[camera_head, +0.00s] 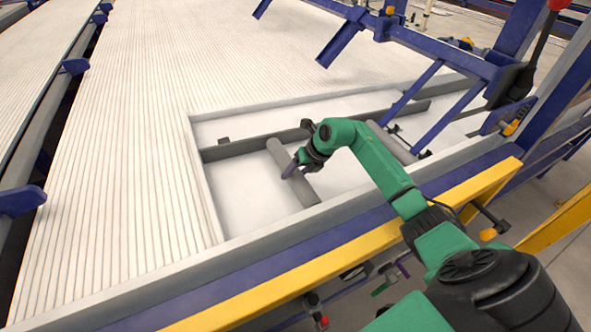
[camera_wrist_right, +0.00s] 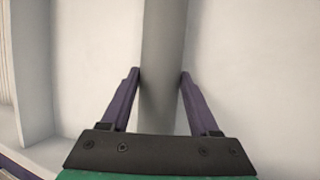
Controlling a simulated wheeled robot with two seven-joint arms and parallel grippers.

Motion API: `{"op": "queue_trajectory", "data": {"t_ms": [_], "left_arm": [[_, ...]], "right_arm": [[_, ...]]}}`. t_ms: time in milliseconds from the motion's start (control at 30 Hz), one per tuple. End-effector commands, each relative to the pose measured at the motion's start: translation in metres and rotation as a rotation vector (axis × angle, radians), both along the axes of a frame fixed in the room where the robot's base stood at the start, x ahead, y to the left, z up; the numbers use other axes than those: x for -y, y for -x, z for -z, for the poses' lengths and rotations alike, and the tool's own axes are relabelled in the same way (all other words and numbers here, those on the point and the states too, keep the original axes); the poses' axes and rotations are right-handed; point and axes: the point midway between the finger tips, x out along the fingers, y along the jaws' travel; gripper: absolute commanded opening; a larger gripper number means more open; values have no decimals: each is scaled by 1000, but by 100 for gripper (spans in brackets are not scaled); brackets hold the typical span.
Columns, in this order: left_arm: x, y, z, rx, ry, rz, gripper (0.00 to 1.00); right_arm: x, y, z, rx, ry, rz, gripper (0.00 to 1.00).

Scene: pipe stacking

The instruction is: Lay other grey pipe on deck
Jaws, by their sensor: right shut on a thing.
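A grey pipe (camera_head: 275,152) is within the white recessed bay (camera_head: 240,188) of the deck, its far end by a dark grey crossbar. My right gripper (camera_head: 292,170) is shut on this pipe near its middle. In the right wrist view the pipe (camera_wrist_right: 163,45) runs upright between the two purple fingers of the gripper (camera_wrist_right: 160,76). Whether the pipe touches the floor of the bay I cannot tell. A second grey pipe (camera_head: 391,142) lies further right in the bay, partly behind my right forearm. My left gripper is not in view.
The ribbed white deck surface (camera_head: 130,130) spreads to the left and back. A dark grey crossbar (camera_head: 240,147) crosses the bay. A blue frame (camera_head: 455,65) stands over its right end. A grey, blue and yellow edge rail (camera_head: 270,268) runs along the front.

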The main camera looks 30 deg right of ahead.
Motion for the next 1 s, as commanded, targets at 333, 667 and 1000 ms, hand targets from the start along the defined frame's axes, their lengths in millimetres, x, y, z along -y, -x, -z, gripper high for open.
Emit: {"op": "queue_trajectory", "data": {"t_ms": [333,667,1000], "left_arm": [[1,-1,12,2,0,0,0],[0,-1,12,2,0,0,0],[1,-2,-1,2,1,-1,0]], "right_arm": [[0,-1,15,2,-1,0,0],[0,0,16,2,0,1,97],[6,1,-1,1,1,0,97]]}}
